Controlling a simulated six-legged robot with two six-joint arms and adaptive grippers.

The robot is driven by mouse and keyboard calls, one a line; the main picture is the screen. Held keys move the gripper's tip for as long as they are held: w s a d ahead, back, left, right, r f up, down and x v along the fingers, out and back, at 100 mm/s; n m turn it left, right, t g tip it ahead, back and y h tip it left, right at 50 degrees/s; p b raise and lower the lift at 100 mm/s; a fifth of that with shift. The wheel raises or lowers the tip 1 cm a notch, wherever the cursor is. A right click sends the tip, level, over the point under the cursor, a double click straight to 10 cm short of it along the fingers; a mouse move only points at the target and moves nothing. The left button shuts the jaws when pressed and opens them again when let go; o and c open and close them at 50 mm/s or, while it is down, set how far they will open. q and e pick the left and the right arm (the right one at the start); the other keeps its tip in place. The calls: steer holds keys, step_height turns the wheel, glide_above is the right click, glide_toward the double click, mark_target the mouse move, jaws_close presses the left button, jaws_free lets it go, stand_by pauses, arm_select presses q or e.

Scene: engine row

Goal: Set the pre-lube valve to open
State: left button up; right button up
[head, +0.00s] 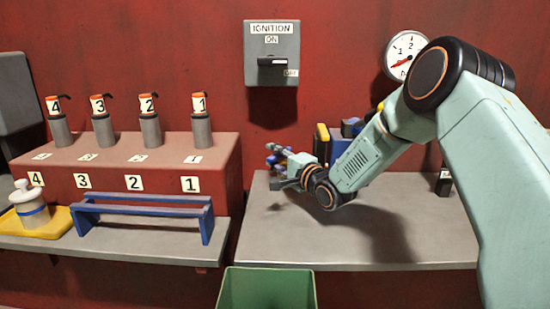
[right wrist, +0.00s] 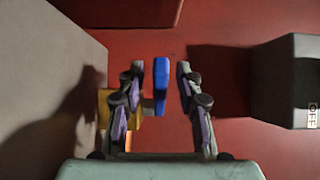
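The pre-lube valve seems to be the blue lever (right wrist: 161,77) with a yellow body (right wrist: 120,112) behind it in the right wrist view. The lever lies straight up and down in that picture. My right gripper (right wrist: 160,68) is open, with one finger on each side of the lever and a gap at both sides. In the head view my right gripper (head: 274,160) is above the right counter near the wall, covering most of the valve. I cannot read any valve marking. My left gripper is in neither view.
The ignition box (head: 271,53) is on the wall above, its OFF label also in the right wrist view (right wrist: 312,116). Yellow and blue items (head: 322,134) stand behind my arm. A gauge (head: 407,54) hangs right. A green bin (head: 268,290) is in front of the counter (head: 300,250).

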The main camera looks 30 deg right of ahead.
steer(key=shift+s, duration=0.1)
steer(key=s, duration=0.6)
steer(key=s+d, duration=0.1)
steer(key=s, duration=0.2)
steer(key=shift+s+d, duration=0.1)
steer(key=shift+s, duration=0.2)
steer(key=shift+s+d, duration=0.2)
steer(key=shift+s, duration=0.4)
steer(key=shift+s+a, duration=0.1)
steer(key=shift+s, duration=0.4)
steer(key=shift+c, duration=0.4)
